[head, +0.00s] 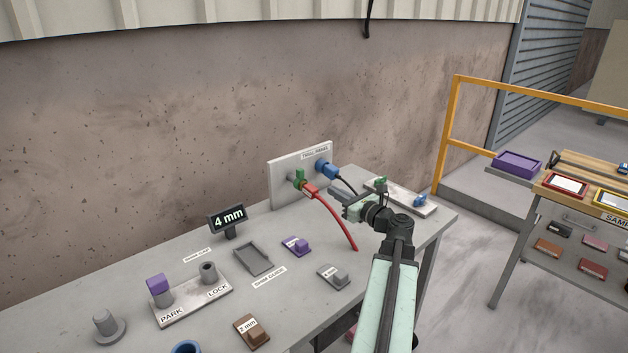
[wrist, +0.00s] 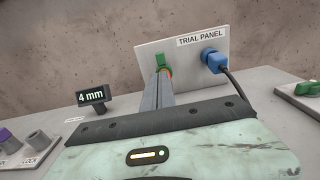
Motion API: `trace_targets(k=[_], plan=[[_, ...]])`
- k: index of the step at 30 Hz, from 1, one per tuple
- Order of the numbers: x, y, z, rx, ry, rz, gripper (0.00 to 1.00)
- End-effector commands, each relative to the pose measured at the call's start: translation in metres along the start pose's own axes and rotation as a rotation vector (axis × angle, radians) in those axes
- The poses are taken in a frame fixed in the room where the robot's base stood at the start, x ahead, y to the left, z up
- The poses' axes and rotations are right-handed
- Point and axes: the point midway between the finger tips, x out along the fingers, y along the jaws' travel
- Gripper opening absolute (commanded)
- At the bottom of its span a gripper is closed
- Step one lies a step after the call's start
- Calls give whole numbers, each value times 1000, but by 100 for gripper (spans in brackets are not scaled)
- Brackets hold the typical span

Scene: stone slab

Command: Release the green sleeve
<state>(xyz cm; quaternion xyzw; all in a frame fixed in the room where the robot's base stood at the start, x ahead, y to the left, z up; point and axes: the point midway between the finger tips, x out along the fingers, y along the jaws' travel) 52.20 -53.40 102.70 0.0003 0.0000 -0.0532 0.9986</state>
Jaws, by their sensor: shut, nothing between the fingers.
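The green sleeve (head: 299,184) sits on the left socket of the white trial panel (head: 283,196), around the inner end of a red plug (head: 310,191) with a red cable. Its green tab stands upright; the sleeve also shows in the wrist view (wrist: 160,60). My gripper (head: 333,183) is shut and empty, to the right of and in front of the sleeve in the head view. In the wrist view its closed fingers (wrist: 162,78) point toward the sleeve and hide its lower part and the red plug. Whether they touch cannot be told.
A blue plug (head: 326,171) with a black cable is in the panel's right socket. A plate with green and blue parts (head: 418,201) lies at right. A 4 mm display (head: 228,218), a park and lock base (head: 190,303) and several blocks stand at left.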

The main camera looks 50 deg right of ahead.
Motion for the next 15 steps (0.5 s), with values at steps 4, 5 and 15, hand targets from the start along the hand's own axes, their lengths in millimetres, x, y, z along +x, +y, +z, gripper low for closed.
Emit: trace_targets(k=[4, 5, 15], plan=[[21, -1, 0, 0, 0, 3, 0], [27, -1, 0, 0, 0, 3, 0], [101, -2, 0, -1, 0, 1, 0]])
